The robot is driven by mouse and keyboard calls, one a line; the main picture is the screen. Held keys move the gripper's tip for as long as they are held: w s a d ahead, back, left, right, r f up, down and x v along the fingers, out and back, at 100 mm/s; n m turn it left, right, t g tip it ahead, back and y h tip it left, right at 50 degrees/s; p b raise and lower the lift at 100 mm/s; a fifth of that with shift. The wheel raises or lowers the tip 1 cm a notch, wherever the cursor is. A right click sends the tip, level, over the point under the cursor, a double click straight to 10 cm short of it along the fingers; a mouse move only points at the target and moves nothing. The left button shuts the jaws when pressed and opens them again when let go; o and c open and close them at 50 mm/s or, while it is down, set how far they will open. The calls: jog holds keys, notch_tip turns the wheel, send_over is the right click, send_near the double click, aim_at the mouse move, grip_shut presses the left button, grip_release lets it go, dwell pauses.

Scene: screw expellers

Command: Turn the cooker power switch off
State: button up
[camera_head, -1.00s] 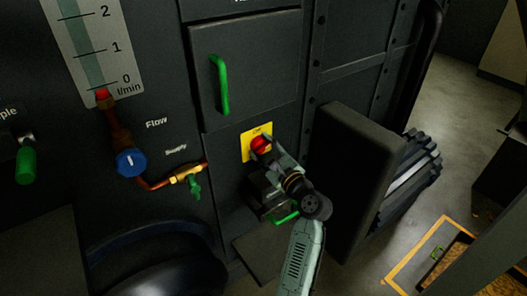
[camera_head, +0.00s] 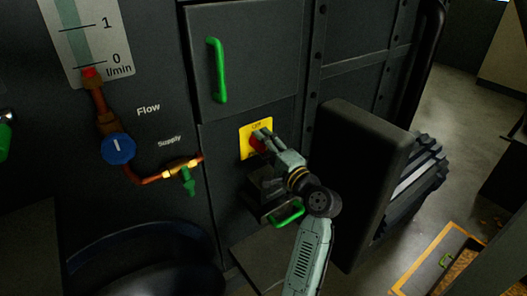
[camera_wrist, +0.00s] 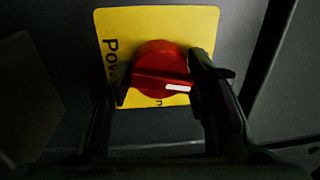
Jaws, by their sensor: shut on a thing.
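The cooker power switch is a red rotary knob (camera_head: 257,145) on a yellow plate (camera_head: 245,150) on the dark cabinet front. In the wrist view the red knob (camera_wrist: 160,66) sits on the yellow plate (camera_wrist: 200,22), and a white mark on its handle points right. My gripper (camera_head: 261,137) is at the knob. In the wrist view my gripper (camera_wrist: 165,80) has one finger on each side of the knob's handle and is shut on it. The plate's lettering is partly hidden by the knob and fingers.
A cabinet door with a green handle (camera_head: 216,70) is above the switch. A lower green handle (camera_head: 287,214) is below my gripper. A large dark box (camera_head: 360,150) stands close to the right of my arm. A blue flow knob (camera_head: 118,149) and a green supply valve (camera_head: 189,182) are at left.

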jog(key=shift+f+n+b, duration=0.15)
jog(key=shift+n+b, duration=0.6)
jog(key=shift+n, duration=0.55)
jog(key=o, duration=0.9)
jog(key=shift+o, duration=1.3)
